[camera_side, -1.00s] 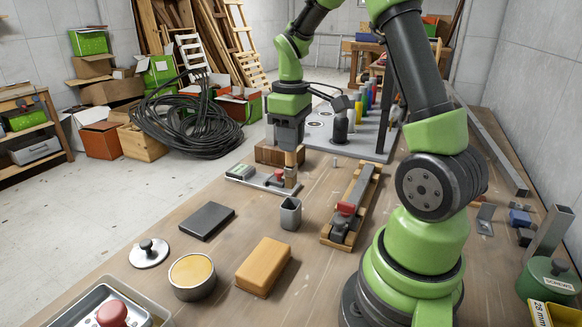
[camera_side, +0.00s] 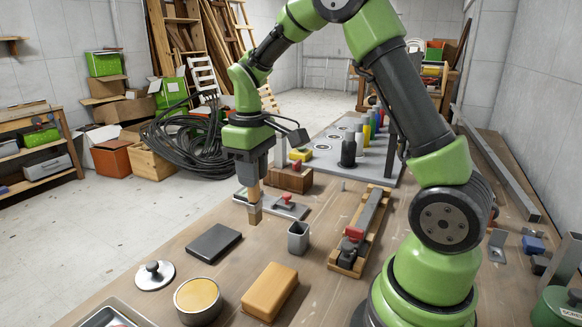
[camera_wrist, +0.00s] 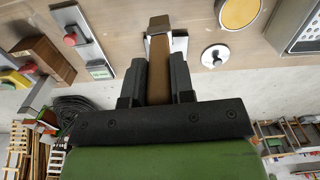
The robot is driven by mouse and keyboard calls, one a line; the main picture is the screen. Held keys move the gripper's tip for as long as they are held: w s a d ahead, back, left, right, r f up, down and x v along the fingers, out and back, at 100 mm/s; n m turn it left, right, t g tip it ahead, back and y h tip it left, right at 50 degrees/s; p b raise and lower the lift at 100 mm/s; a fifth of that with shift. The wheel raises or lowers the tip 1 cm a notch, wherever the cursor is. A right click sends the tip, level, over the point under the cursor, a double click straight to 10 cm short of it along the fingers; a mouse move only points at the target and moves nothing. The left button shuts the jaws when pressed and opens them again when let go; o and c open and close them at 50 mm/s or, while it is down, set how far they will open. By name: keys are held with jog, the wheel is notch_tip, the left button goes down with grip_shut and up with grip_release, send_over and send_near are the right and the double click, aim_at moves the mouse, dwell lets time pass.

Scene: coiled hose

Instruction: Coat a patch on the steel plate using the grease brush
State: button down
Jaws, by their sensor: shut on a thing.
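The grease brush (camera_side: 255,208), with a light brown handle and a wider brown end, hangs upright in my gripper (camera_side: 253,178). My gripper is shut on its handle, and the wrist view shows the brush (camera_wrist: 159,62) between the dark fingers (camera_wrist: 160,88). The steel plate (camera_side: 213,243), a flat dark grey slab, lies on the bench. The brush end is up and behind it in the side view, apart from it as far as I can tell. In the wrist view the plate (camera_wrist: 181,44) is partly hidden behind the brush. An open tin of yellow grease (camera_side: 198,299) stands nearer the camera.
A knobbed lid (camera_side: 155,275) lies left of the tin. An orange block (camera_side: 270,291), an empty grey cup (camera_side: 298,238) and a wooden rack with a red part (camera_side: 352,240) stand to the right. A red-button board (camera_side: 287,203) lies behind the brush.

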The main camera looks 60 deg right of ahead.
jog(key=w+a, duration=0.3)
jog(key=a, duration=1.2)
jog(key=shift+f, duration=2.95)
jog(key=shift+f, duration=0.6)
notch_tip(320, 180, up, 7)
